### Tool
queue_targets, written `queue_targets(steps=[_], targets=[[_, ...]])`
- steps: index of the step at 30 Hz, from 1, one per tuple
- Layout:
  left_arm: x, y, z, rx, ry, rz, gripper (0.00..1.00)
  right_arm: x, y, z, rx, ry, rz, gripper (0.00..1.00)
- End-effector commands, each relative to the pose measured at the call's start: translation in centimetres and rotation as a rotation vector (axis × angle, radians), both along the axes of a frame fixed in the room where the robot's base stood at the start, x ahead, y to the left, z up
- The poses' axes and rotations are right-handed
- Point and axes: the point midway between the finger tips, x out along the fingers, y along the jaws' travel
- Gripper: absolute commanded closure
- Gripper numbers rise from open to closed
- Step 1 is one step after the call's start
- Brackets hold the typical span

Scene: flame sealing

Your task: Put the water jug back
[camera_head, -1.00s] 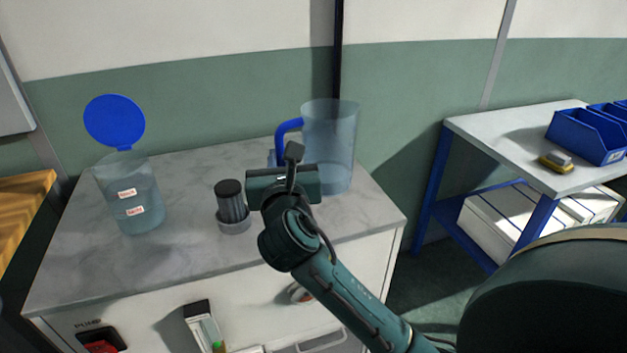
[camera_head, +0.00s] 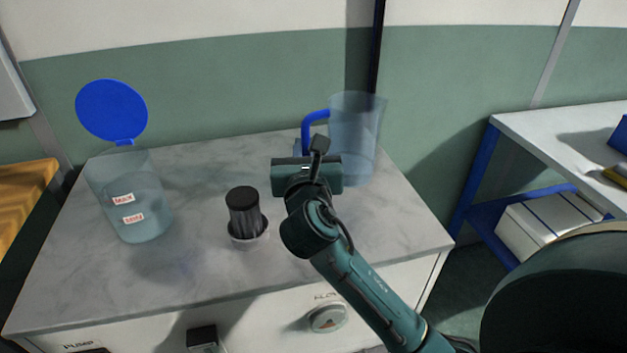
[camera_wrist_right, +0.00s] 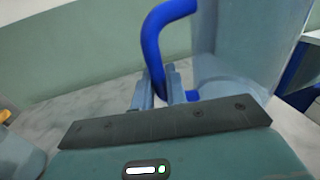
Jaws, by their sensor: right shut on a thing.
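The water jug (camera_head: 357,130) is a clear bluish jug with a blue handle (camera_head: 312,120), upright at the back right of the marble counter. My right gripper (camera_head: 300,150) is shut on the handle, on the jug's left side. In the right wrist view the fingers (camera_wrist_right: 165,92) close around the lower part of the blue handle, and the jug body (camera_wrist_right: 240,50) stands to the right. My wrist hides the jug's lower left, so I cannot tell whether its base touches the counter. My left gripper is not in view.
A clear container (camera_head: 135,190) with an open blue lid (camera_head: 112,110) and labels stands at the counter's left. A black-topped cylinder (camera_head: 244,215) stands mid-counter. The marble counter (camera_head: 200,275) is clear in front. A side table (camera_head: 560,135) is at right.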

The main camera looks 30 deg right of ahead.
Motion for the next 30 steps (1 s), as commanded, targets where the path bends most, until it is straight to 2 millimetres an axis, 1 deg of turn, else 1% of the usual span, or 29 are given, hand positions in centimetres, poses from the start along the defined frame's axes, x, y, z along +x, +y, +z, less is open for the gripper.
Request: queue_targets(steps=[1,3,5,9,12,16,21,25,26,30], targets=[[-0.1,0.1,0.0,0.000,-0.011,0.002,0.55,0.0,0.0,-0.7,-0.002,-0.001,0.000,1.00],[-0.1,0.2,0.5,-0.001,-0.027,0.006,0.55,0.0,0.0,-1.2,-0.001,-0.003,0.000,1.00],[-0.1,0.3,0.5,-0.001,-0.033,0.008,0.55,0.0,0.0,-1.7,-0.002,-0.001,0.000,1.00],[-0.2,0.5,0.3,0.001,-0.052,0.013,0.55,0.0,0.0,-4.1,-0.002,0.001,0.000,1.00],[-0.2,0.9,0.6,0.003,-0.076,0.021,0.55,0.0,0.0,-5.5,-0.002,0.000,0.000,1.00],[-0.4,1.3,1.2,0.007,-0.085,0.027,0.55,0.0,0.0,-5.7,-0.002,-0.005,0.000,1.00],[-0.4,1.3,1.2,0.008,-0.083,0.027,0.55,0.0,0.0,-5.6,-0.002,-0.004,0.000,1.00],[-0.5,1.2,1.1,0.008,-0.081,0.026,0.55,0.0,0.0,-6.0,-0.004,-0.003,0.000,1.00],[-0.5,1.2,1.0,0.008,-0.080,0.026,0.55,0.0,0.0,-6.0,-0.002,-0.001,0.000,0.84],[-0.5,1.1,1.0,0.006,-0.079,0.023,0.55,0.0,0.0,-6.0,-0.001,-0.002,0.000,0.72]])
